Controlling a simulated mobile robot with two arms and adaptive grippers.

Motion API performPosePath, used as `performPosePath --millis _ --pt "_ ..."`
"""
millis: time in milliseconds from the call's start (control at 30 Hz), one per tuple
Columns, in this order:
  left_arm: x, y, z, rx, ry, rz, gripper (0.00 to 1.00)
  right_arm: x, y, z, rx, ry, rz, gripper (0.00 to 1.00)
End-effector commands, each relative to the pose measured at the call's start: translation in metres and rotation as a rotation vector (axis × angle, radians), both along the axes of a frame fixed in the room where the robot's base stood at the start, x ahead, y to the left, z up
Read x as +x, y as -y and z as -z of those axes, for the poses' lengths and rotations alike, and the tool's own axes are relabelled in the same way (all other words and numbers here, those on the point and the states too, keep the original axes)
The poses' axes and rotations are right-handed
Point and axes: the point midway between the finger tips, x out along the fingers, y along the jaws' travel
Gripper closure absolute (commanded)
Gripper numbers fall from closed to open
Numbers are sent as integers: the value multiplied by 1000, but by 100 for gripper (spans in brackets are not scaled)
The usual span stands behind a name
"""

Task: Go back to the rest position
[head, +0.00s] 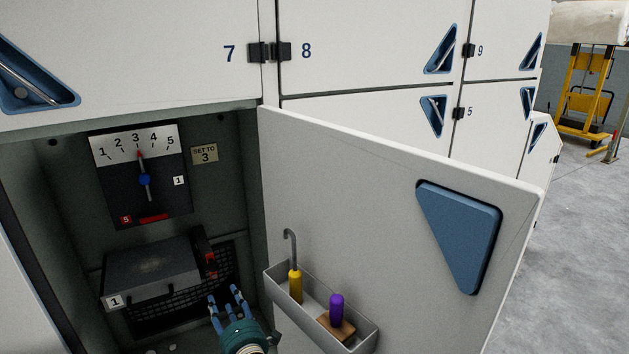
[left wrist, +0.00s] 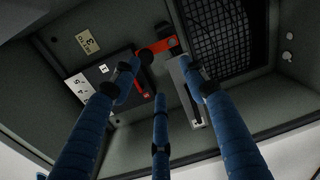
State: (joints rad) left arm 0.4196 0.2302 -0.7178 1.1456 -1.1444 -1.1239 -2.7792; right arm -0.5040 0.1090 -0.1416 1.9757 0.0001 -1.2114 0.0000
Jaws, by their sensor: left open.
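My left gripper (head: 226,300) is open and empty, low in the open cabinet compartment, in front of the mesh grille (head: 185,305) and below the red-marked latch (head: 208,258). In the left wrist view its blue fingers (left wrist: 162,85) are spread, with the red piece (left wrist: 160,48) beyond the tips. I cannot tell whether they touch anything. The dial panel (head: 150,190) has a blue-knobbed pointer standing at about 3. My right gripper is not in view.
The open door (head: 380,190) stands to the right of my left gripper. Its tray (head: 358,336) holds a yellow-handled hook (head: 295,285) and a purple-handled tool (head: 336,305). A grey box (head: 150,266) marked 1 is left of the gripper. Free floor (head: 580,240) lies far right.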

Motion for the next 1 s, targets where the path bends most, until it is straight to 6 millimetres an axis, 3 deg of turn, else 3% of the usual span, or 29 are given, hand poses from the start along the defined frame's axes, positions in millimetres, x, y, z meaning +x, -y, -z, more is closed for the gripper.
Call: performPosePath --millis 167,300,400,600,767,800,1000 --pt "-66 6 82 -632 136 -172 56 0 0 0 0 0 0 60" --pt "-133 17 142 -1187 320 -456 56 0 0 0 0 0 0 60" --pt "-182 29 175 -1526 487 -721 56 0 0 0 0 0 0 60" --pt "-277 55 215 -2005 923 -1361 56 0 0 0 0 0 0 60" --pt "-330 72 223 -2128 1277 -1809 56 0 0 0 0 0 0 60" --pt "-340 74 223 2106 -1339 1877 56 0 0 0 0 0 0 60" --pt "-381 88 220 1594 -1340 1784 56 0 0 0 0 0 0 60"
